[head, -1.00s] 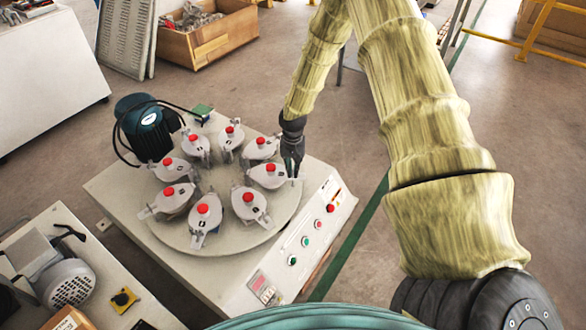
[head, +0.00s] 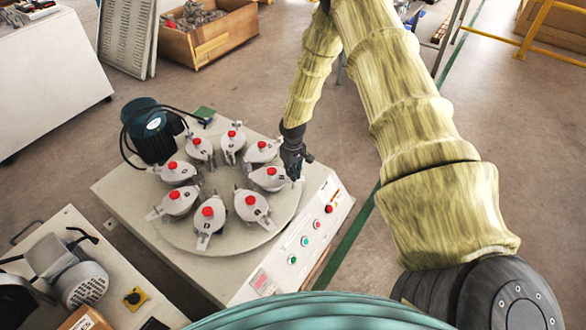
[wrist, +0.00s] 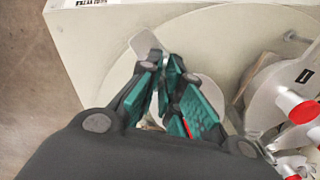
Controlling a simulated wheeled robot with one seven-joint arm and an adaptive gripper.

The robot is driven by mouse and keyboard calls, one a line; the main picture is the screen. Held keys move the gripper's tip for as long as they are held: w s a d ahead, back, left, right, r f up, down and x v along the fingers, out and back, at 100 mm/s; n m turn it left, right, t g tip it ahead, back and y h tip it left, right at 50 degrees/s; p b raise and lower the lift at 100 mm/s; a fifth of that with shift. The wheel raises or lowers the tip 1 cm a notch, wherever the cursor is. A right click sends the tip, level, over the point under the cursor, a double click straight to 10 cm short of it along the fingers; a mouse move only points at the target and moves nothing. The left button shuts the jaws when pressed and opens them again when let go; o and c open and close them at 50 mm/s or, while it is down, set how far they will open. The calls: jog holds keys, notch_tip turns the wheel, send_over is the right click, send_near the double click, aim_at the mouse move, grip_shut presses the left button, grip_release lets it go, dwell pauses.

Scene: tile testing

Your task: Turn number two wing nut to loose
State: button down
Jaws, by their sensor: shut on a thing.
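Several grey clamped jars with red knobs stand in a ring on a round plate (head: 222,243). My gripper (head: 296,176) points down at the outer end of the right-hand jar (head: 268,179); this jar's number is too small to read. In the wrist view my gripper (wrist: 170,72) has its green-padded fingers closed together on a wing nut (wrist: 141,44), whose light grey wing sticks out past the fingertips. The rest of the nut is hidden between and below the fingers.
The machine's front panel (head: 306,240) with coloured buttons lies just right of the plate. A dark teal motor (head: 150,128) stands behind left. Neighbouring jars (wrist: 285,92) sit close to my gripper's right in the wrist view. Open floor lies beyond the machine.

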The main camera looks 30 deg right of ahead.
jog(key=n+p, duration=0.2)
jog(key=n, duration=0.3)
jog(key=shift+s+d, duration=0.1)
jog(key=shift+n+p, duration=0.6)
jog(key=shift+n, duration=1.7)
jog(key=shift+d, duration=0.1)
jog(key=c, duration=1.6)
grip_release()
notch_tip(320, 180, up, 12)
